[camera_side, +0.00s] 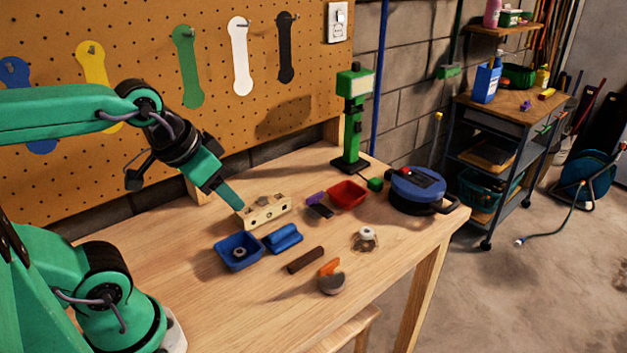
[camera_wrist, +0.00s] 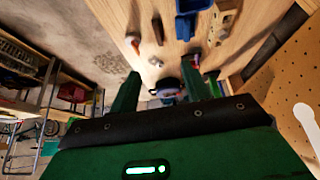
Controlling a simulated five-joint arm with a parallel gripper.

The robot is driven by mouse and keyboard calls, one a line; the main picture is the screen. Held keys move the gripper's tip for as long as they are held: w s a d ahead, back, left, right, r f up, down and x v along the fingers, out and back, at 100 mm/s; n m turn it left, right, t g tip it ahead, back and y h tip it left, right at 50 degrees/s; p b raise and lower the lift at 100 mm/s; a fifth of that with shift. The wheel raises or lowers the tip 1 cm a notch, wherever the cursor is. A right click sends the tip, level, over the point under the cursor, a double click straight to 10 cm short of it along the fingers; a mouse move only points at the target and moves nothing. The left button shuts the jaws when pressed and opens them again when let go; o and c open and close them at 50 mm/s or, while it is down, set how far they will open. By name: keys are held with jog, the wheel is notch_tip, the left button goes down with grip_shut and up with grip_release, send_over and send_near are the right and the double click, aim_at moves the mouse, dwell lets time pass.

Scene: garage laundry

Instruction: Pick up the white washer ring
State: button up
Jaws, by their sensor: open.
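A small white ring-shaped piece (camera_side: 367,233) sits on the right part of the bench, on or over a thin clear or wire-like piece. A paler grey ring (camera_side: 239,253) lies inside the blue tray (camera_side: 222,257); I cannot tell for certain which one is the washer ring. My gripper (camera_side: 238,205) is open and empty, held above the bench by the wooden block with holes (camera_side: 265,210), apart from both rings. In the wrist view my gripper's two fingers (camera_wrist: 162,80) are spread, with a small whitish piece (camera_wrist: 155,61) beyond them.
Around the bench are a blue block (camera_side: 283,238), a dark brown bar (camera_side: 306,260), an orange-handled grey piece (camera_side: 331,278), a red tray (camera_side: 347,195), a round blue device (camera_side: 417,187) and a green stand (camera_side: 352,120). A pegboard (camera_side: 140,60) rises behind.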

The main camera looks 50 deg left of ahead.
jog(key=shift+o, duration=1)
